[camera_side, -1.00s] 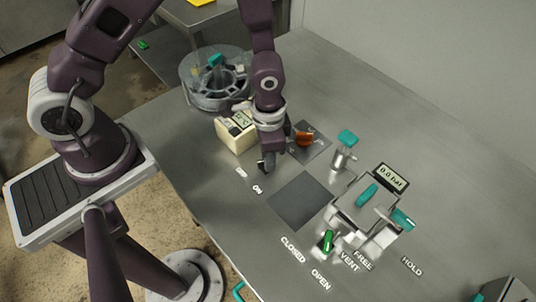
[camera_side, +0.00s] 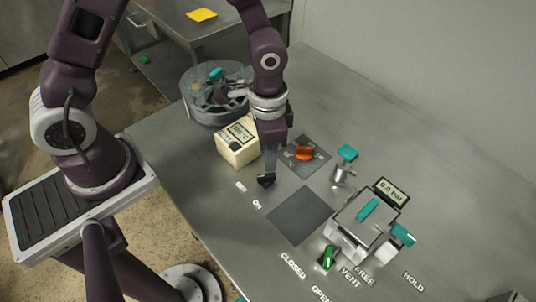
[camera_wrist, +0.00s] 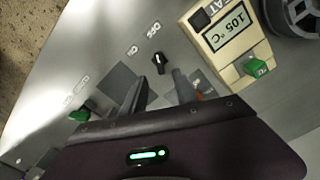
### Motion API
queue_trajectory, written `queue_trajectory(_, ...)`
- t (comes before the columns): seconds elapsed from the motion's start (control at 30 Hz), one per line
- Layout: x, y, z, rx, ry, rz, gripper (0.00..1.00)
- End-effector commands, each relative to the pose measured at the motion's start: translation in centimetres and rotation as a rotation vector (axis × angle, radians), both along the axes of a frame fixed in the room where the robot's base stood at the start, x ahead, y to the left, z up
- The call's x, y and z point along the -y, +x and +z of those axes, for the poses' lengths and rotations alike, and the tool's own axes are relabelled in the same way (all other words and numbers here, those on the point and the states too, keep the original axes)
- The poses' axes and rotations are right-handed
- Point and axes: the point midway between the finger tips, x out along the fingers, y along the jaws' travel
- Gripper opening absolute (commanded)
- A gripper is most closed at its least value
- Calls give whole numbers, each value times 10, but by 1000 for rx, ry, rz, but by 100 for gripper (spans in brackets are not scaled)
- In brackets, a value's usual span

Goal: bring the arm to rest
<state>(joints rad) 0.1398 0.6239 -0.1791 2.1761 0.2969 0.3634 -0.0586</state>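My gripper (camera_side: 268,168) hangs over the steel table, pointing down, just above a black knob (camera_side: 265,180). In the wrist view its two dark fingers (camera_wrist: 162,86) are apart with nothing between them. The knob (camera_wrist: 160,63) shows beyond the fingertips, apart from them. Its light mark appears to point towards the OFF label (camera_wrist: 153,29); the ON label (camera_wrist: 132,50) is beside it. The far sides of the fingers are hidden in the side view.
A cream box (camera_side: 238,146) reading 105 °C stands close beside my gripper, with a round vessel (camera_side: 205,105) behind. An orange handle (camera_side: 303,153), a teal-topped valve (camera_side: 347,153) and a lidded unit (camera_side: 355,228) reading 0.0 bar stand rightward. A dark square (camera_side: 302,215) is bare.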

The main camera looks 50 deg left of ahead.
Motion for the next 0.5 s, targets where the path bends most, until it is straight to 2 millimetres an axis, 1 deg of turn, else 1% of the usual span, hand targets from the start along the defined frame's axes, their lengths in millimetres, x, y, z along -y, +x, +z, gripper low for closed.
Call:
queue_trajectory(0.17,0,0,0,0,0,1,35)
queue_trajectory(0.23,-3,2,9,16,4,11,35)
queue_trajectory(0.27,-6,3,18,30,7,22,35)
queue_trajectory(0.37,-26,3,71,114,24,95,35)
queue_trajectory(0.4,-36,-3,98,154,30,136,35)
queue_trajectory(0.47,-50,-16,135,213,29,202,35)
queue_trajectory(0.5,-58,-28,156,252,24,246,35)
